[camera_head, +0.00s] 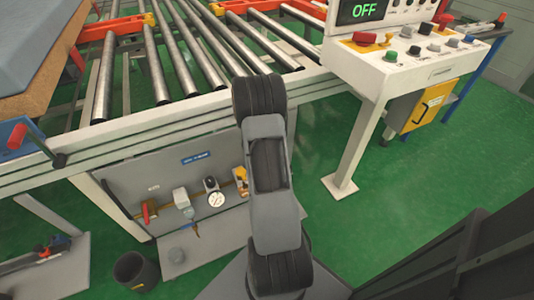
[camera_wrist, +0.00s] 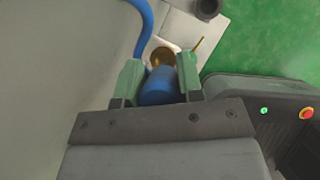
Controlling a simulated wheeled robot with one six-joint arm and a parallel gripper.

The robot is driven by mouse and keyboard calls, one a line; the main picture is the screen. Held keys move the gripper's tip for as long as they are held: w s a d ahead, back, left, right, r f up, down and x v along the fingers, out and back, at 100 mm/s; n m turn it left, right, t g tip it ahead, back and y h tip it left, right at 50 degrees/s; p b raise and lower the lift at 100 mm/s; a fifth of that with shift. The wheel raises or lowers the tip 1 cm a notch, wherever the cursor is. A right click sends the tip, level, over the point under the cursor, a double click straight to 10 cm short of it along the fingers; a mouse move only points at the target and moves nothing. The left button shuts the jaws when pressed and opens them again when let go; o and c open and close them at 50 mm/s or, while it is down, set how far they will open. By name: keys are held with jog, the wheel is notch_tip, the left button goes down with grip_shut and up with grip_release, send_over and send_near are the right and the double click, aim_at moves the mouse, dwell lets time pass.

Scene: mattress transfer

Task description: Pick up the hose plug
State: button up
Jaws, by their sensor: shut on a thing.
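The hose plug (camera_wrist: 157,86) shows in the wrist view as a blue cylinder with a round brass end (camera_wrist: 162,56). It sits between the two green fingers of my gripper (camera_wrist: 160,66), which are shut on it. A blue hose (camera_wrist: 146,22) runs down from the top of the wrist view behind the fingers. Where it joins the plug is partly hidden. In the head view my arm hangs in front of the conveyor, and my gripper and the plug are hidden.
A grey panel (camera_head: 150,177) with a red-handled valve (camera_head: 148,211) and a gauge (camera_head: 216,199) is under the roller conveyor (camera_head: 107,75). A black bin (camera_head: 133,270) stands at lower left. The control console (camera_head: 400,75) is at right. Green floor is open below it.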

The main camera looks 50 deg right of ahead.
jog(key=s+a+r+p, duration=0.2)
jog(key=s+a+r, duration=0.3)
jog(key=a+r, duration=0.3)
jog(key=a, duration=0.3)
jog(key=shift+a+r, duration=0.15)
jog(key=shift+a, duration=0.25)
jog(key=shift+r+p, duration=0.15)
jog(key=shift+p, duration=0.15)
notch_tip(320, 180, up, 7)
jog(key=p, duration=0.6)
jog(key=shift+r+p, duration=0.15)
jog(key=shift+p, duration=0.25)
jog(key=shift+f, duration=0.2)
